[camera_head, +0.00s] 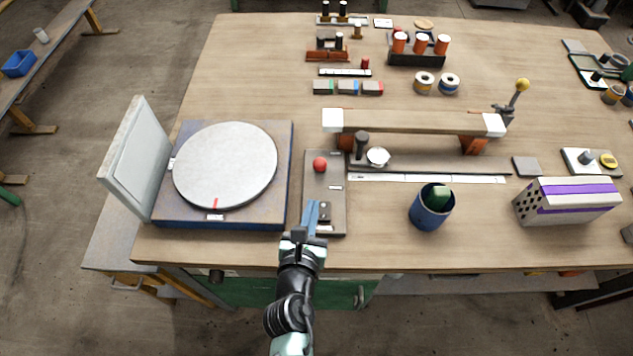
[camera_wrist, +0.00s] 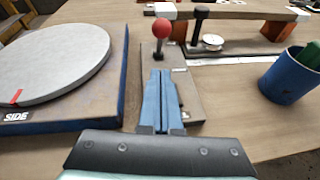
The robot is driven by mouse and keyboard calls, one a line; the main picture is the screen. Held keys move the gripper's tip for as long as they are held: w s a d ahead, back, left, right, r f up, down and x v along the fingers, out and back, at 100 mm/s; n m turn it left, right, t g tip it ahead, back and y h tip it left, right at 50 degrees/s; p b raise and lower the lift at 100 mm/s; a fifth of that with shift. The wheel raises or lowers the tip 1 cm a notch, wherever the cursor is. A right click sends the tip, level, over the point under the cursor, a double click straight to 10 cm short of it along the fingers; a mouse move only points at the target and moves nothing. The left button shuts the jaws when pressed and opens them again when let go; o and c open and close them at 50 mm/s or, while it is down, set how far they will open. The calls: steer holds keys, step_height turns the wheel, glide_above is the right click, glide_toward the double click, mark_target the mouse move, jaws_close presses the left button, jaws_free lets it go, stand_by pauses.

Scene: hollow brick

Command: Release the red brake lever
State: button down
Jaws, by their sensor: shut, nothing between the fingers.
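The red brake lever, a red ball knob (camera_head: 320,164) on a short dark stem, stands on a grey-brown base plate (camera_head: 311,190) right of the turntable. In the wrist view the red knob (camera_wrist: 162,29) is ahead of my gripper, near the far end of the plate. My gripper (camera_head: 312,205) is over the near part of this plate, its blue fingers together and empty. In the wrist view the fingertips (camera_wrist: 160,73) are short of the knob and apart from it. A small dark block on the plate is partly hidden by the fingers.
The round grey turntable (camera_head: 225,165) on its blue-edged base lies close at left. A raised wooden beam (camera_head: 415,122) stands behind at right. A blue cup (camera_head: 432,208) and a striped perforated brick (camera_head: 565,202) stand to the right. Bare table lies between plate and cup.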

mark_target(320, 165)
steer(key=w, duration=0.1)
steer(key=w+p, duration=0.1)
steer(key=w, duration=0.1)
steer(key=w+r, duration=0.1)
steer(key=w, duration=0.1)
steer(key=shift+w+d, duration=0.25)
steer(key=shift+d, duration=0.15)
steer(key=shift+r+p, duration=0.1)
steer(key=shift+p, duration=0.2)
